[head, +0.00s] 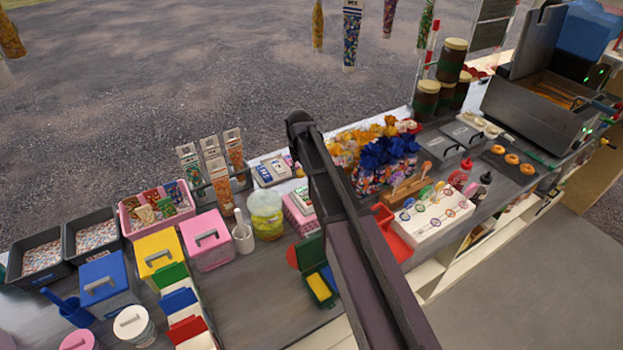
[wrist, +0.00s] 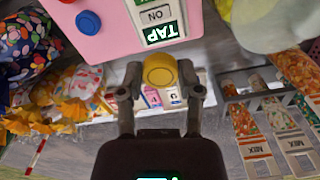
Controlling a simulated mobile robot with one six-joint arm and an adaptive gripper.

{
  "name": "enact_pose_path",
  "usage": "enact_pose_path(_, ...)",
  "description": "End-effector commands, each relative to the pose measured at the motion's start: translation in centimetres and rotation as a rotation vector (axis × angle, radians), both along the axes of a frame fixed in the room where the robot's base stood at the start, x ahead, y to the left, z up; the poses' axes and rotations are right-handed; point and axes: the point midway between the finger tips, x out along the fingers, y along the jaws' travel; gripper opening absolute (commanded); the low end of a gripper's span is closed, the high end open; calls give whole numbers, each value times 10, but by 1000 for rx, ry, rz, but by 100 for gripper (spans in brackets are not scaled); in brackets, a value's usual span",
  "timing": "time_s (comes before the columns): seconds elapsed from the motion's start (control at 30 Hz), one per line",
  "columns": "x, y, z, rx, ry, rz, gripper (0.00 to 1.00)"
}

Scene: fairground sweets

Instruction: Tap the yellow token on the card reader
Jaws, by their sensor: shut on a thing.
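In the wrist view, my gripper (wrist: 160,82) is shut on the yellow token (wrist: 160,70), a round disc held between the two fingertips. The card reader (wrist: 163,34), with a green TAP label and upside-down lettering, is just beyond the token in the picture, on a pink body with a blue button. I cannot tell whether the token touches it. In the head view, a pink box with a green and white top, likely the reader (head: 300,199), shows just left of my arm. My arm hides the gripper and token there.
A jar of yellow-green sweets (head: 265,214) stands left of the reader. Blue and orange wrapped sweets (head: 385,160) stand to its right, behind my arm. Bagged sweets in a rack (head: 214,160) stand behind left. A green box (head: 318,285) sits in front.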

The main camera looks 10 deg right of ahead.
Motion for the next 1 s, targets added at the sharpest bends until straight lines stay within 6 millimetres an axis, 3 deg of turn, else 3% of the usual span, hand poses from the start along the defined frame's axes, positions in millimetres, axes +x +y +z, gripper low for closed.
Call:
enact_pose_path(0.57,5,4,1,0,0,-2,21)
enact_pose_path(1.0,5,4,-17,0,0,-2,21)
